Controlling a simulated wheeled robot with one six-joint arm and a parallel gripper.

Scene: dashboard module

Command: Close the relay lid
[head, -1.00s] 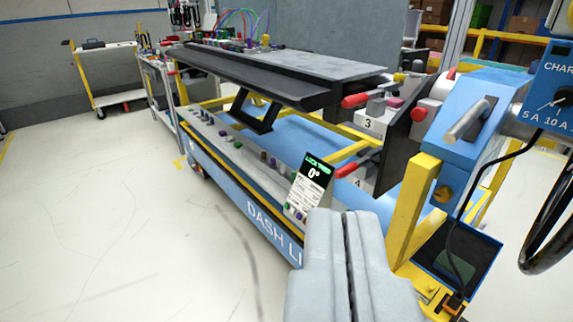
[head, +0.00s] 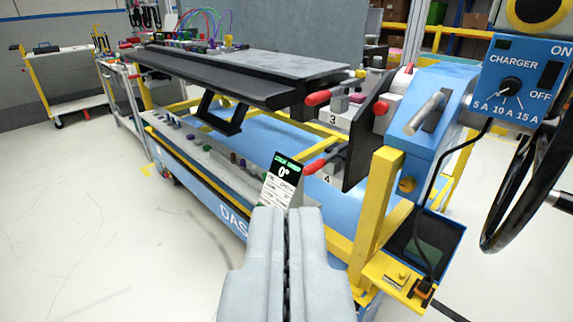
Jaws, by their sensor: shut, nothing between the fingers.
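The dark dashboard module (head: 222,84) lies on a blue and yellow stand in the middle of the view, its long edge toward me. I cannot pick out the relay lid with certainty in this view. My gripper (head: 287,212) is at the bottom centre, its two grey fingers shut together and empty. No contact with the module shows.
A blue end unit with a grey handle (head: 427,114) and a yellow post (head: 376,210) stands right of my gripper. Beyond are a blue charger box (head: 522,85), a black cable and a black wheel (head: 495,225). A trolley (head: 65,80) stands far left. The left floor is clear.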

